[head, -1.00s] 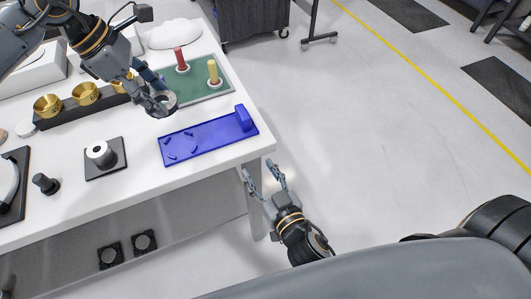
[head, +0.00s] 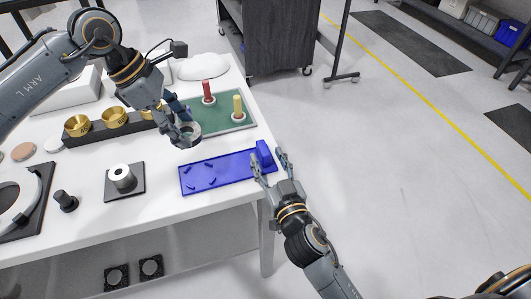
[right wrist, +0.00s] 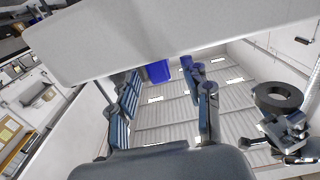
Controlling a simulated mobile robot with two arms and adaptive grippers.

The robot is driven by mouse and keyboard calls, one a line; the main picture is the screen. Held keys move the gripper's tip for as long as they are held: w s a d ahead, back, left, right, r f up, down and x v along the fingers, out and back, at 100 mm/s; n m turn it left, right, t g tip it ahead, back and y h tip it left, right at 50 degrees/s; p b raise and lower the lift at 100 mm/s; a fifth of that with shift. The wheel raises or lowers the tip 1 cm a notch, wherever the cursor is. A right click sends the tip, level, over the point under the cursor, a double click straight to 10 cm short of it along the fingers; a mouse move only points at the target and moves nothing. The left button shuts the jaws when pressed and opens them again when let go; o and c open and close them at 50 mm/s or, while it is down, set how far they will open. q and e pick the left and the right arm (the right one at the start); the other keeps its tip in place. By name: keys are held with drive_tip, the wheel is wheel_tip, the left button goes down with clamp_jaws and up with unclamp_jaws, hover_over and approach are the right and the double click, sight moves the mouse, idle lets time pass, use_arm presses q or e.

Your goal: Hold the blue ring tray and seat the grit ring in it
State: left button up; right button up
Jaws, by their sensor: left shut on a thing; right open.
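The blue ring tray (head: 212,178) lies flat near the table's right front edge, with small pegs and a raised block (head: 264,151) at its right end. My left gripper (head: 180,132) is shut on the dark grit ring (head: 187,143), held above the table behind the tray. The ring also shows in the right wrist view (right wrist: 277,92). My right gripper (head: 269,158) is open at the tray's right end. Its fingers appear on either side of the block, which shows between them in the right wrist view (right wrist: 158,71). I cannot tell whether they touch it.
A green board (head: 225,121) with a red and a yellow peg stands behind the tray. A black rack with brass cups (head: 115,117) and a white roller on a dark plate (head: 121,176) are to the left. Floor right of the table is clear.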

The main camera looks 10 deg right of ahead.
drive_tip(key=shift+w+a, duration=0.15)
drive_tip(key=shift+w, duration=1.1)
drive_tip(key=shift+c, duration=0.4)
clamp_jaws()
